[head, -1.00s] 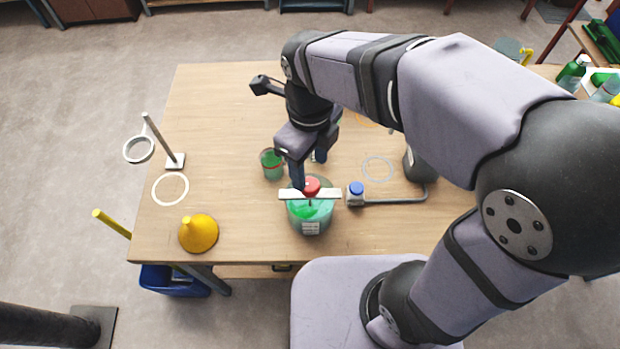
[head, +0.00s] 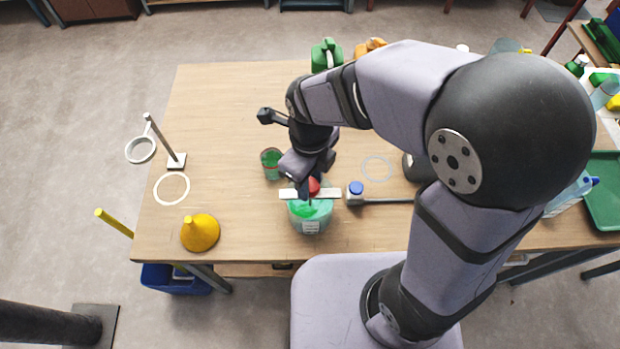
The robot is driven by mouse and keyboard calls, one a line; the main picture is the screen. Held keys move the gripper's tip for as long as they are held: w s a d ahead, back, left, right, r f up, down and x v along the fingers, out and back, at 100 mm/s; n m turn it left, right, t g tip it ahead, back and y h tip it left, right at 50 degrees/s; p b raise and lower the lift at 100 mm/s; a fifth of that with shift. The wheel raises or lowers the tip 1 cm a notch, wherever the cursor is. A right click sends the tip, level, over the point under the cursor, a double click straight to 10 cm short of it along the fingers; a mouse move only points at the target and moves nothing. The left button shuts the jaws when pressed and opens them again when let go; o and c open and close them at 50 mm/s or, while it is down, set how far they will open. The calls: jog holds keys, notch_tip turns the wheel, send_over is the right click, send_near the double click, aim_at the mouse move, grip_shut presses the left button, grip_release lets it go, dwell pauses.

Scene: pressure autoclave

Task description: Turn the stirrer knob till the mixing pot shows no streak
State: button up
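The mixing pot (head: 311,222) is a clear vessel near the front edge of the table, with green contents and a lighter green layer. A white bar (head: 327,194) lies across its top. The red stirrer knob (head: 313,186) sits above the bar's middle. My gripper (head: 306,190) points down at the knob from behind, with a dark finger beside the knob's left side. The fingers are seen nearly edge-on and partly overlap the knob, so their gap and any contact cannot be told. Whether a streak remains in the pot is too small to tell.
A yellow funnel (head: 200,233) and a ring stand (head: 176,160) are at the left. Green (head: 326,55) and orange containers stand at the back.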

jog(key=c, duration=0.4)
jog(key=shift+n, duration=0.3)
